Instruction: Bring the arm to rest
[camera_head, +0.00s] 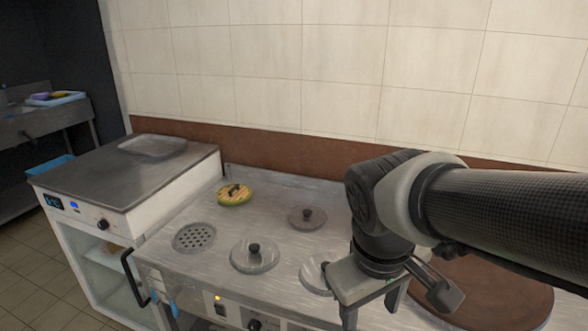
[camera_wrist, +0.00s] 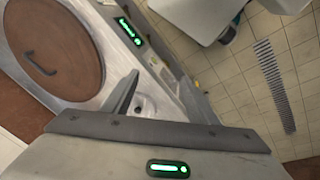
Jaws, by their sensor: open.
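My gripper (camera_head: 372,310) hangs from my arm at the right in the head view, above the front part of the metal counter. Its fingers point down and are apart, with nothing seen between them. In the wrist view a finger (camera_wrist: 126,98) shows over the counter, and a small lid knob lies just beyond it. One grey pot lid (camera_head: 316,274) is partly hidden behind my gripper.
Two more grey lids (camera_head: 254,256) and (camera_head: 307,217), a perforated drain (camera_head: 194,237) and a yellow-green round item (camera_head: 235,195) are on the counter (camera_head: 215,275). A large brown round lid (camera_head: 500,290) is under my arm. A white cabinet (camera_head: 140,185) stands left.

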